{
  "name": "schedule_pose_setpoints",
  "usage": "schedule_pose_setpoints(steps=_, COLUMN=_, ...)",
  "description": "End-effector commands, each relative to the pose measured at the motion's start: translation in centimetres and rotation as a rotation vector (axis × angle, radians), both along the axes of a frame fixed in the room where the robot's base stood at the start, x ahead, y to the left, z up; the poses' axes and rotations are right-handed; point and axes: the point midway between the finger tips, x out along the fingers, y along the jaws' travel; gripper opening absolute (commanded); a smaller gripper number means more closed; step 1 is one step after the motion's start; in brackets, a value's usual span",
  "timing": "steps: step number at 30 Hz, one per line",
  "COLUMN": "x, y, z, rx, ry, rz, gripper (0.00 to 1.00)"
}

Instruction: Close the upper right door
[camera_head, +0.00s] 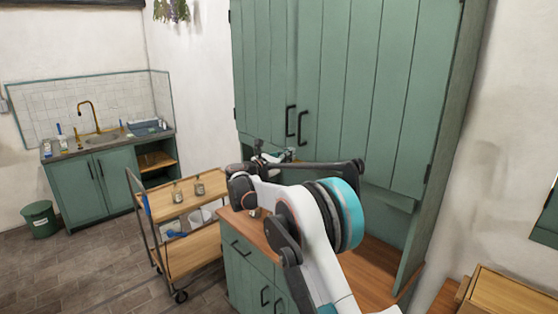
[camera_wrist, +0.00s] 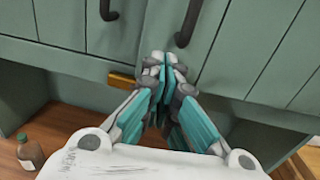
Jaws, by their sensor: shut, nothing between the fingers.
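The upper right door (camera_head: 350,90) is a green plank door of the tall wall cabinet, with a black handle (camera_head: 302,127) near its left edge. It hangs level or nearly level with the upper left door (camera_head: 262,70); I cannot tell if a small gap remains. In the wrist view the right door (camera_wrist: 250,50) shows its handle (camera_wrist: 188,22) just above my gripper. My gripper (camera_wrist: 166,62) is shut and empty, its tips at the doors' lower edge near the seam. I cannot tell if they touch. In the head view my gripper (camera_head: 276,156) is partly hidden by my arm.
A wooden counter (camera_head: 375,270) with green drawers lies below the doors. A brown bottle (camera_wrist: 30,152) stands there at the left. A wooden trolley (camera_head: 185,255) with jars stands left of the counter. A sink unit (camera_head: 105,180) and green bin (camera_head: 40,219) are farther back. Floor at left is clear.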

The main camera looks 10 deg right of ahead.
Motion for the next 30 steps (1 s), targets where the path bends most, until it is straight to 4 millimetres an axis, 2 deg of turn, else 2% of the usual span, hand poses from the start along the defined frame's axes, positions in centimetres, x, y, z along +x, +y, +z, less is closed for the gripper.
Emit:
schedule_pose_setpoints(steps=3, x=1.4, y=-1.6, z=0.0, rx=0.0, ry=0.0, rz=-0.001, gripper=0.0)
schedule_pose_setpoints(steps=9, x=2.8, y=-3.1, z=0.0, rx=0.0, ry=0.0, rz=0.0, gripper=0.0)
schedule_pose_setpoints(steps=24, x=3.2, y=-3.6, z=0.0, rx=0.0, ry=0.0, rz=0.0, gripper=0.0)
schedule_pose_setpoints(steps=30, x=4.9, y=-5.5, z=-0.1, rx=0.0, ry=0.0, rz=-0.002, gripper=0.0)
